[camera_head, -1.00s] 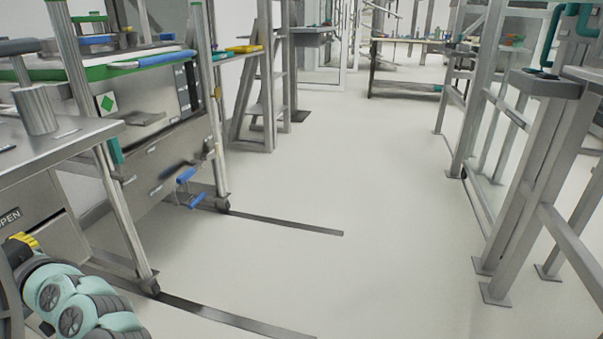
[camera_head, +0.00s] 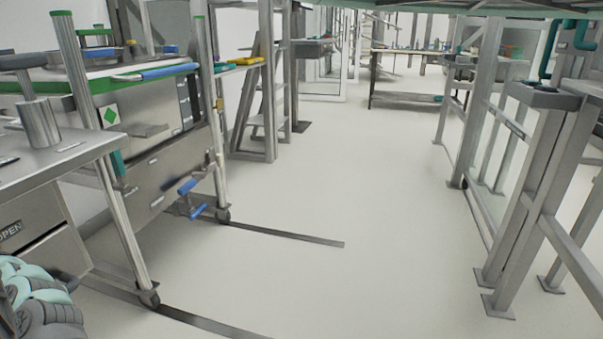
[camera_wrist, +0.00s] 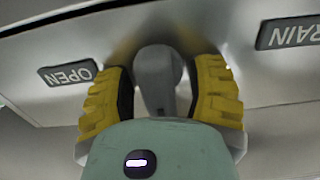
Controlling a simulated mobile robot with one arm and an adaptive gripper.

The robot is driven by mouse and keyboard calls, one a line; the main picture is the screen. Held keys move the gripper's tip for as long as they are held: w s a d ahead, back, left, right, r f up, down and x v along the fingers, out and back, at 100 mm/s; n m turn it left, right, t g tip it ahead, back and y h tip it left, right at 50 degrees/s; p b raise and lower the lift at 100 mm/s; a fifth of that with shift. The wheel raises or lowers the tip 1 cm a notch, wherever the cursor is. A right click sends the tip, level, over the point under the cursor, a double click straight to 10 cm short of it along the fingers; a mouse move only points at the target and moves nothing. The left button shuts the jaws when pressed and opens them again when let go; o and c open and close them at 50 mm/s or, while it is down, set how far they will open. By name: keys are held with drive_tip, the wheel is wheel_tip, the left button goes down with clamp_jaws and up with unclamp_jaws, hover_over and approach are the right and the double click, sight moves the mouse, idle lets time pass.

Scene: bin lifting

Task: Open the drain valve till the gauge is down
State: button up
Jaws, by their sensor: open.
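In the wrist view a grey rounded handle (camera_wrist: 158,72) stands out from a metal panel between an OPEN label (camera_wrist: 67,74) and a label ending in RAIN (camera_wrist: 289,33), both upside down. I take it for the drain valve's handle. My gripper (camera_wrist: 161,92) is open, with one yellow ridged finger on each side of the handle. I cannot tell whether either finger touches it. In the head view the OPEN label (camera_head: 11,231) is on the metal cabinet at lower left; my gripper is hidden there. I cannot make out a gauge in either view.
A steel worktop (camera_head: 60,155) overhangs the cabinet. Behind it is a wheeled frame with blue-handled fittings (camera_head: 187,187). Dark strips (camera_head: 285,235) lie on the floor. A grey frame (camera_head: 535,180) stands at right. The middle floor (camera_head: 350,170) is clear.

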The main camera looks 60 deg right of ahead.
drive_tip(key=shift+o, duration=0.2)
drive_tip(key=c, duration=0.8)
drive_tip(key=shift+d+m, duration=0.1)
drive_tip(key=shift+m, duration=0.3)
drive_tip(key=m, duration=0.3)
drive_tip(key=shift+d+m+b, duration=0.2)
drive_tip(key=shift+m+b, duration=0.15)
drive_tip(key=shift+m, duration=0.05)
drive_tip(key=m, duration=0.4)
drive_tip(key=shift+d+f, duration=0.1)
drive_tip(key=m, duration=0.3)
drive_tip(key=m+p, duration=0.1)
drive_tip(key=m, duration=0.1)
drive_tip(key=shift+w+d+f+m, duration=0.1)
drive_tip(key=shift+d+f+m, duration=0.05)
drive_tip(key=shift+m, duration=0.25)
drive_tip(key=shift+f+m+p, duration=0.2)
drive_tip(key=shift+m+p, duration=0.35)
drive_tip(key=shift+m, duration=1.25)
drive_tip(key=shift+c, duration=0.2)
